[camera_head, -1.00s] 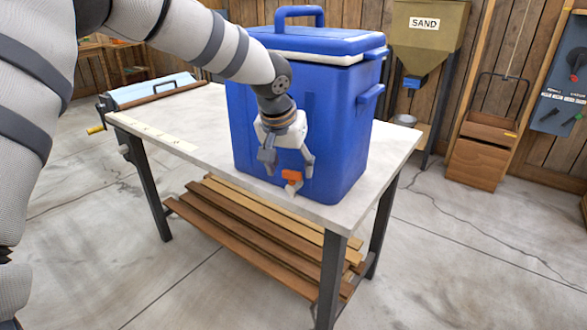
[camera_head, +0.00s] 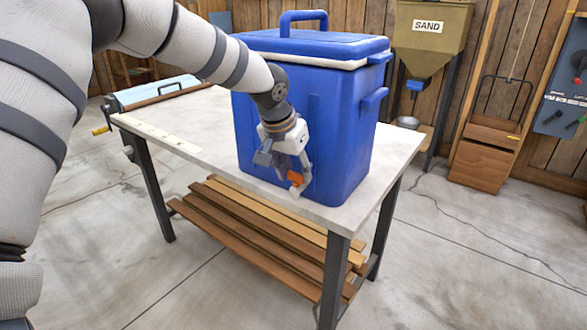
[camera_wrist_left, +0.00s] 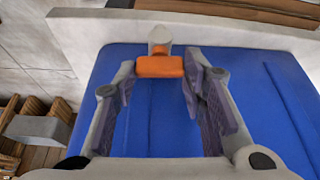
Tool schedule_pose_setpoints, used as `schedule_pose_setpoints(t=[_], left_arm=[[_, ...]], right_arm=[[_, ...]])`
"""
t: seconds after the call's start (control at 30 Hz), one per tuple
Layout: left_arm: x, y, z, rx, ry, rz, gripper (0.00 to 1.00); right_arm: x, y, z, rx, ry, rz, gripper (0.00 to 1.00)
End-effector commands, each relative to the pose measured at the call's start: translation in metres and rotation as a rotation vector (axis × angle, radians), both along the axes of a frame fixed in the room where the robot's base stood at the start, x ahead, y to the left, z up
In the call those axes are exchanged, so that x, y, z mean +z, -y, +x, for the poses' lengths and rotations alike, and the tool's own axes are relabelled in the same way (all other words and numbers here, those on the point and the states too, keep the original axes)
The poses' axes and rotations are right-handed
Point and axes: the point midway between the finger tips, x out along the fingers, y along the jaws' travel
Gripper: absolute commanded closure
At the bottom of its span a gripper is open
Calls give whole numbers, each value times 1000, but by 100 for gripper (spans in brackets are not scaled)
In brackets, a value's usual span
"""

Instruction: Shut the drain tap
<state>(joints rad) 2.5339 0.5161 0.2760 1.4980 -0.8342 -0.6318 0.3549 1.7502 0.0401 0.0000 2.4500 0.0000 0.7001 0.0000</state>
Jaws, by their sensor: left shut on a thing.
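The blue drinks cooler (camera_head: 340,140) stands upright on the table. Its drain tap has an orange handle (camera_head: 296,177) and a pale spout, low on the front wall near the table's edge. My left gripper (camera_head: 288,176) is at the tap, shut on the orange handle. In the left wrist view the handle (camera_wrist_left: 160,66) lies crosswise between the fingertips (camera_wrist_left: 158,70), with the pale tap body (camera_wrist_left: 160,40) just beyond it. The cooler's wall (camera_wrist_left: 155,120) fills the space between the fingers. In the head view the fingers partly hide the tap. My right gripper is not in view.
The table (camera_head: 215,125) has free room left of the cooler, with a pale strip (camera_head: 165,135) along its edge. Wooden planks (camera_head: 250,235) lie on the shelf below. A sand hopper (camera_head: 425,45) stands behind. The floor in front is clear.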

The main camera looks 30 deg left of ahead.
Motion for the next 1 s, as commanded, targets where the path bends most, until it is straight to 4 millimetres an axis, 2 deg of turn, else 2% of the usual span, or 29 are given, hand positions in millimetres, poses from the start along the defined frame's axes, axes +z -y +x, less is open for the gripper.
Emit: schedule_pose_setpoints(t=[0.13, 0.37, 0.4, 0.5, 0.83, 1.0], left_arm=[[0, -1, 0, -58, 2, -1, 90], [-1, -1, 0, -62, 1, 1, 90], [-1, -1, 0, -62, 1, 1, 60], [-1, -1, 0, -62, 1, 1, 42], [4, 0, -1, -61, 2, 1, 42], [40, -1, -14, -61, 7, 2, 42]], right_arm=[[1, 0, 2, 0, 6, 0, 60], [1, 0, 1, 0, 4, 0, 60], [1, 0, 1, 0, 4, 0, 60], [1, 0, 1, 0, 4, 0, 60], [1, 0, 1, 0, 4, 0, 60], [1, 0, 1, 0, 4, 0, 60]])
